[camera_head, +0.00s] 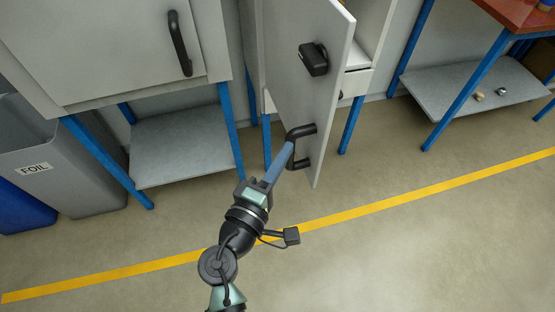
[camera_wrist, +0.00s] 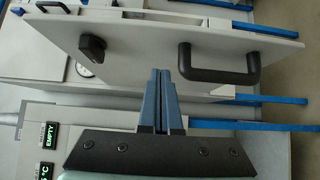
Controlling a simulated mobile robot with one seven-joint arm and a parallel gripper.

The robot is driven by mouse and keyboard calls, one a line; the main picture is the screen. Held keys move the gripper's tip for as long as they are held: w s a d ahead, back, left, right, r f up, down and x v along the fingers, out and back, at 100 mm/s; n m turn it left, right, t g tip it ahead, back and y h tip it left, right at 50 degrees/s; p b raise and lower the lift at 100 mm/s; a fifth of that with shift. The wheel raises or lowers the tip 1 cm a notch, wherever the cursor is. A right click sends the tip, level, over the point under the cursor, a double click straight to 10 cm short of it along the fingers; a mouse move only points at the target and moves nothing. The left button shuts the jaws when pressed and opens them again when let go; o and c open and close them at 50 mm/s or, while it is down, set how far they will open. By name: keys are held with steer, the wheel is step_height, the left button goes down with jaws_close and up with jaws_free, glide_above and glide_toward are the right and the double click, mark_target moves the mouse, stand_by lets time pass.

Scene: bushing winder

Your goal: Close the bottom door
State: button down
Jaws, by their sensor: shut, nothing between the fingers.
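A light grey cabinet door (camera_head: 300,95) stands open, swung out from the cabinet in the head view. It also shows in the wrist view (camera_wrist: 140,38). It has a black block-shaped latch (camera_head: 313,59), which also shows in the wrist view (camera_wrist: 92,47), and a black bar handle (camera_head: 303,131) near its lower end. My gripper (camera_head: 289,148) is shut and empty, with its blue fingers pointing at the door beside the handle. In the wrist view the fingertips (camera_wrist: 160,72) are just left of the handle (camera_wrist: 218,74); I cannot tell whether they touch.
A closed grey cabinet (camera_head: 110,45) on blue legs stands at the left, with a grey bin (camera_head: 60,155) marked FOIL beside it. A blue-legged bench with a low shelf (camera_head: 470,95) is at the right. The floor in front, crossed by a yellow line (camera_head: 400,202), is clear.

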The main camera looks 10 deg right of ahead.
mark_target(320, 120)
steer(key=w+d, duration=0.1)
steer(key=d, duration=0.1)
steer(key=w+d, duration=0.1)
steer(key=d, duration=0.1)
steer(key=w+d+p, duration=0.1)
steer(key=w+d, duration=0.1)
steer(key=shift+d, duration=0.5)
